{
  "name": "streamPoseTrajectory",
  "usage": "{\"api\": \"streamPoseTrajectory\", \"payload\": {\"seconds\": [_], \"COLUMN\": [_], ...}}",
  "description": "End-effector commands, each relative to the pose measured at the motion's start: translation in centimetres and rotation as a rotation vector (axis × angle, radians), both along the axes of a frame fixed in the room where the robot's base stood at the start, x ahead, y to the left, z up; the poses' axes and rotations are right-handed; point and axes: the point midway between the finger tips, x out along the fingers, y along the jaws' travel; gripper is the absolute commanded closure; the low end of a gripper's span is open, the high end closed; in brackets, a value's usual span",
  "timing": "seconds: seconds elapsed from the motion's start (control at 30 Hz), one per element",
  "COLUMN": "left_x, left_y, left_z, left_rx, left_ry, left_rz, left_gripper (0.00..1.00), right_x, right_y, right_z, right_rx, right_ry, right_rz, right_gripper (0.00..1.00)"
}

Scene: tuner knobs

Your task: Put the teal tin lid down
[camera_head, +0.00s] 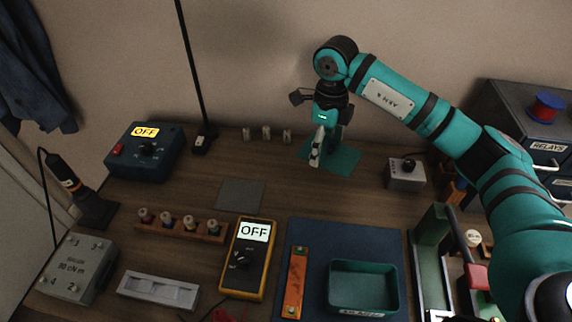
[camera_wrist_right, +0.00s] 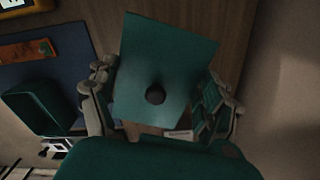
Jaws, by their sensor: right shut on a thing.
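The teal tin lid (camera_head: 345,162) is a flat teal sheet below my right gripper (camera_head: 322,148), over the back of the bench. In the right wrist view the lid (camera_wrist_right: 170,55) fills the middle, with a round black knob (camera_wrist_right: 155,94). My right gripper (camera_wrist_right: 160,110) is shut on the lid, its fingers on either side of the knob. I cannot tell whether the lid touches the bench top. The open teal tin (camera_head: 362,308) stands on the blue mat at the front; it also shows in the right wrist view (camera_wrist_right: 40,108). My left gripper is not in view.
A small grey knob box (camera_head: 405,177) is right of the lid, and several small cylinders (camera_head: 266,132) stand left of it. A grey square plate (camera_head: 240,195), a spool rack (camera_head: 180,228) and a yellow meter (camera_head: 249,270) are nearer. Bare wood lies between lid and blue mat (camera_head: 300,228).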

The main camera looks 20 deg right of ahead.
Motion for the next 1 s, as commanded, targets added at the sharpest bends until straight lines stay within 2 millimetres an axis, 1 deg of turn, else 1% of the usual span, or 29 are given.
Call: {"api": "streamPoseTrajectory", "payload": {"seconds": [0.07, 0.3, 0.57, 0.73, 0.8, 1.0], "left_x": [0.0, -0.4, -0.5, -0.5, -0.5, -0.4], "left_y": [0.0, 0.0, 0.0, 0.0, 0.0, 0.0], "left_z": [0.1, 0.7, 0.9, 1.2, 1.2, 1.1], "left_rx": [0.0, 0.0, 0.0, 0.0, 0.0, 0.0], "left_ry": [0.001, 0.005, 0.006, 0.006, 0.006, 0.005], "left_rz": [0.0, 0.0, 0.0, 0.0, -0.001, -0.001], "left_gripper": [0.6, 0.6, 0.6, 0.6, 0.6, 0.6], "right_x": [0.2, 0.2, 0.2, 0.1, 0.2, 0.2], "right_y": [-0.5, -0.5, -0.5, -0.5, -0.5, -0.5], "right_z": [-0.7, -4.9, -7.2, -9.6, -9.9, -9.9], "right_rx": [0.0, 0.0, -0.001, 0.0, -0.002, -0.001], "right_ry": [0.005, 0.005, 0.004, 0.005, 0.002, 0.001], "right_rz": [-0.01, -0.01, -0.01, -0.01, -0.01, -0.01], "right_gripper": [0.5, 0.5, 0.5, 0.5, 0.5, 0.5]}}
